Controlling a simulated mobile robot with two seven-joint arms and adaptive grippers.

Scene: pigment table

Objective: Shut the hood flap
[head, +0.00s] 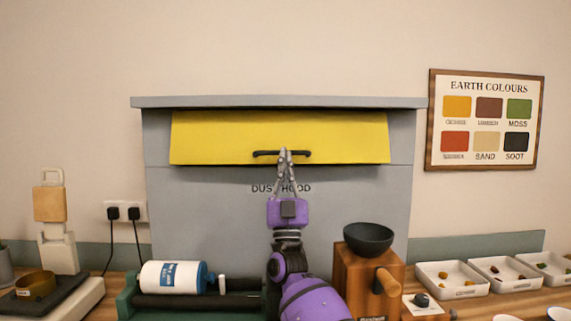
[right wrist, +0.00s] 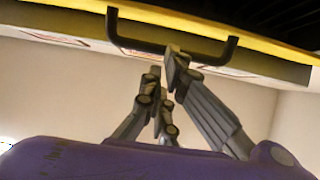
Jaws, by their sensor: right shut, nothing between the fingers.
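The hood flap (head: 220,137) is a yellow panel at the top front of the grey dust hood (head: 200,215). It widens toward its lower edge, which stands out toward me, so the flap is tilted open. A black bar handle (head: 264,153) runs along its lower part. My right gripper (head: 285,153) is shut and empty, with its fingertips at the middle of the handle and hiding part of it. In the right wrist view, the fingertips (right wrist: 167,70) are close below the handle (right wrist: 140,46); I cannot tell whether they touch. My left gripper is out of view.
A white roll (head: 172,277) on a green stand and a wooden grinder with a dark bowl (head: 368,238) stand before the hood. White pigment trays (head: 452,281) are at right, a scale (head: 62,300) at left. The space before the flap is clear except for my arm.

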